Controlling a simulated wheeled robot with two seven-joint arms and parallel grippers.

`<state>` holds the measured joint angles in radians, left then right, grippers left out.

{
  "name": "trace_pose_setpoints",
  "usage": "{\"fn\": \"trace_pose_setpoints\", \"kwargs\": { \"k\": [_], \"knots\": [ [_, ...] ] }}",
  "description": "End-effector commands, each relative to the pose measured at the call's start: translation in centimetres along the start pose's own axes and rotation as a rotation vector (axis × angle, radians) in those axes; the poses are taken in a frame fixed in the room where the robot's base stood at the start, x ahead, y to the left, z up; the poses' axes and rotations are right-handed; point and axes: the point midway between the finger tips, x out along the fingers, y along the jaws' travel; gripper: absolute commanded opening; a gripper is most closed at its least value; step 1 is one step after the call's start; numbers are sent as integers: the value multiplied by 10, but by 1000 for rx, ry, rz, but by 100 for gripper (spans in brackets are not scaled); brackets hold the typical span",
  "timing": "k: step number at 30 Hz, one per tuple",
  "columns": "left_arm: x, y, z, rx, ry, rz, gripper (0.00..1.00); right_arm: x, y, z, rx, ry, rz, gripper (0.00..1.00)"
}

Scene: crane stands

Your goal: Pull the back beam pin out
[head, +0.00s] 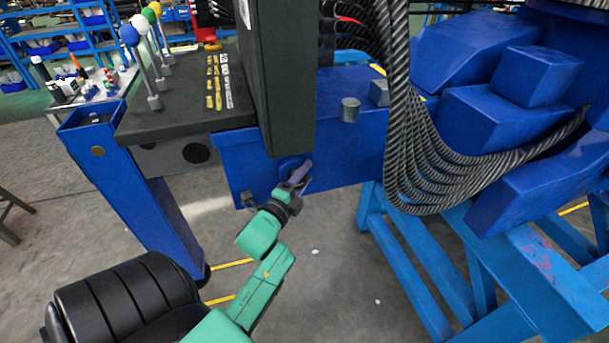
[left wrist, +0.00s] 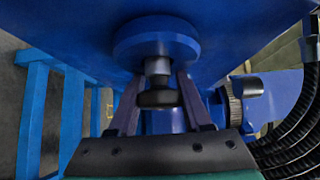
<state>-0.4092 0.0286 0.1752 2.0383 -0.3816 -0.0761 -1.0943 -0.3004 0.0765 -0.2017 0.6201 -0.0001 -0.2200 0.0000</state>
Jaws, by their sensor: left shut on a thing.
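The beam pin shows in the left wrist view as a short grey shank (left wrist: 158,68) with a dark round head (left wrist: 159,98). The shank enters a round blue boss (left wrist: 156,40) on the blue beam (head: 345,150). A length of shank shows between boss and head; I cannot tell how deep the rest sits. My left gripper (head: 300,178) is at the beam's near side, below the dark upright box. In the left wrist view its two fingers (left wrist: 159,92) close from both sides on the pin. In the head view the pin is hidden by the gripper. My right gripper is not in view.
A dark upright box (head: 278,75) stands on the beam, beside a dark panel with levers (head: 155,100). Thick black hoses (head: 425,170) hang to the right. Blue stand legs (head: 420,265) stand below right. A grey knurled knob (left wrist: 232,100) sits right of the pin.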

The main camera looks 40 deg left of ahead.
Motion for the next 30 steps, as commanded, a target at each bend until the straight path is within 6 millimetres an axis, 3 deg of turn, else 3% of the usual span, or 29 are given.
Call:
{"fn": "trace_pose_setpoints", "kwargs": {
  "k": [30],
  "knots": [
    [-7,1,-6,-1,-1,3,0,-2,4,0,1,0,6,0]
  ]
}}
